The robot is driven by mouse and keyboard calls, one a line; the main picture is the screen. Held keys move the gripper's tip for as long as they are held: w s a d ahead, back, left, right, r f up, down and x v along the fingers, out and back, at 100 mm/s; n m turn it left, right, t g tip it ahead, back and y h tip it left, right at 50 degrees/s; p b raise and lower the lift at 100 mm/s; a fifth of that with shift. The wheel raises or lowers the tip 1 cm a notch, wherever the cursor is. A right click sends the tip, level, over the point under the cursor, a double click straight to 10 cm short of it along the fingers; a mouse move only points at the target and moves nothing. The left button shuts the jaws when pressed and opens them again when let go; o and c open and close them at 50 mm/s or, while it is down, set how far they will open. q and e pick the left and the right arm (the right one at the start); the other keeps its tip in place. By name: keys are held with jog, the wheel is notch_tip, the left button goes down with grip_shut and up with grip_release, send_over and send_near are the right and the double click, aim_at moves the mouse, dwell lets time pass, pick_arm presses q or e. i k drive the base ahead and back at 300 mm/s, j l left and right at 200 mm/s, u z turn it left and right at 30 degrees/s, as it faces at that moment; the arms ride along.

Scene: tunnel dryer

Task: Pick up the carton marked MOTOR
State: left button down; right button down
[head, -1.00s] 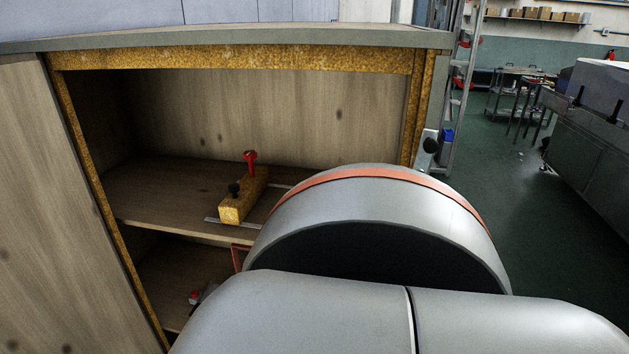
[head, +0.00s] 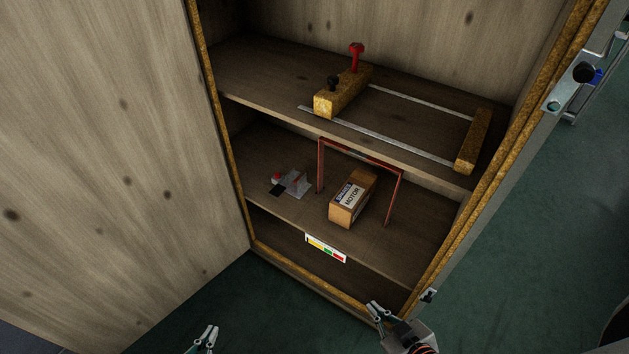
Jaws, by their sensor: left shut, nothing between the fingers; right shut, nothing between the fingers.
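The carton marked MOTOR (head: 351,199) is a small brown box with a white label. It lies on the middle shelf (head: 284,208) of an open wooden cabinet, within a thin red upright frame (head: 321,167). My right gripper (head: 372,307) is shut and empty in front of the cabinet's lower right, below and apart from the carton. My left gripper (head: 212,330) is shut and empty at the bottom edge of the view, low and left of the carton.
The open cabinet door (head: 110,150) fills the left side. The upper shelf holds a wooden block with red and black knobs (head: 343,92) and metal rails. A small grey and red item (head: 290,183) lies left of the carton.

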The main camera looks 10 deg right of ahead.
aim_at(350, 200)
jog(key=z, duration=0.6)
jog(key=i+l, duration=0.15)
jog(key=l, duration=0.2)
jog(key=i+l+z, duration=0.1)
jog(key=l, duration=0.25)
jog(key=i+l, duration=0.15)
jog(key=l, duration=0.15)
jog(key=i+l, duration=0.15)
jog(key=l, duration=0.2)
jog(key=z, duration=0.05)
